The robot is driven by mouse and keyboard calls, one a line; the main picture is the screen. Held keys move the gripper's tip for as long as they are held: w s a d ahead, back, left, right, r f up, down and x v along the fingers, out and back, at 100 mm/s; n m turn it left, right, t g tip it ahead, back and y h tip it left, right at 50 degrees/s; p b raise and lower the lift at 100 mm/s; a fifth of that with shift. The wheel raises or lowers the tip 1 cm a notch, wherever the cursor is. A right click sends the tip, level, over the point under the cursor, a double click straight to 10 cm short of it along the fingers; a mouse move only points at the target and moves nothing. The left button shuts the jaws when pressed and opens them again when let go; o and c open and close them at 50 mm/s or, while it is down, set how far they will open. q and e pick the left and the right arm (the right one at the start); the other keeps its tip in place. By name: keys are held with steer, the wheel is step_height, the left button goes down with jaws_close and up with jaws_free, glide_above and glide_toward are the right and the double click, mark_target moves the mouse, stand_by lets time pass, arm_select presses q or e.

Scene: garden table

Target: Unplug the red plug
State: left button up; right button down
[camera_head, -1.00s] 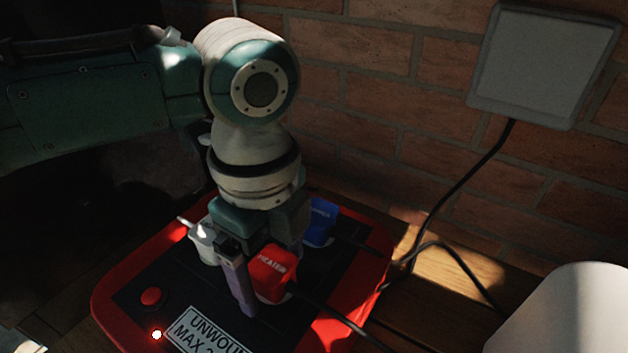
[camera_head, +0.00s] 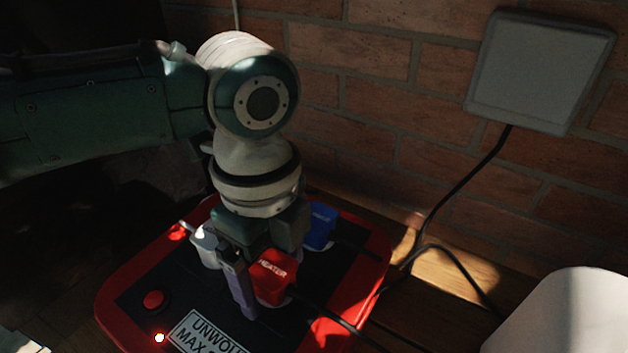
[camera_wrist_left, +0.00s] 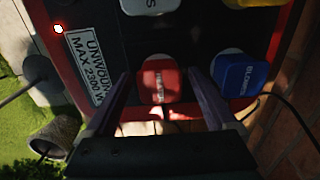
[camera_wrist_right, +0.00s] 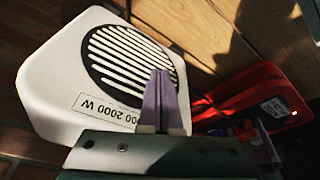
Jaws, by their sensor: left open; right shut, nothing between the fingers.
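The red plug (camera_head: 274,277), labelled HEATER, sits in the red-rimmed power board (camera_head: 120,287) with a black cord running from it. My left gripper (camera_head: 266,290) points down at the plug, with its fingers apart. In the left wrist view the red plug (camera_wrist_left: 159,82) lies between the two open fingers (camera_wrist_left: 160,95), with a gap to each visible. In the head view one finger stands left of the plug; the other is mostly hidden. My right gripper (camera_wrist_right: 166,100) is shut and empty, in front of a white heater (camera_wrist_right: 75,85), away from the plug.
A blue plug (camera_head: 320,226) stands just behind the red one, and a white plug (camera_head: 206,246) to its left. A red button (camera_head: 154,301) and a lit lamp (camera_head: 159,338) are on the board. A grey wall box (camera_head: 540,70) hangs on the brick wall.

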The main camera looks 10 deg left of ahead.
mark_target(272, 268)
arm_select(q)
steer(key=shift+c, duration=0.2)
jaws_close()
stand_by(0.6)
steer(key=shift+r+p, duration=3)
steer(key=shift+p, duration=0.35)
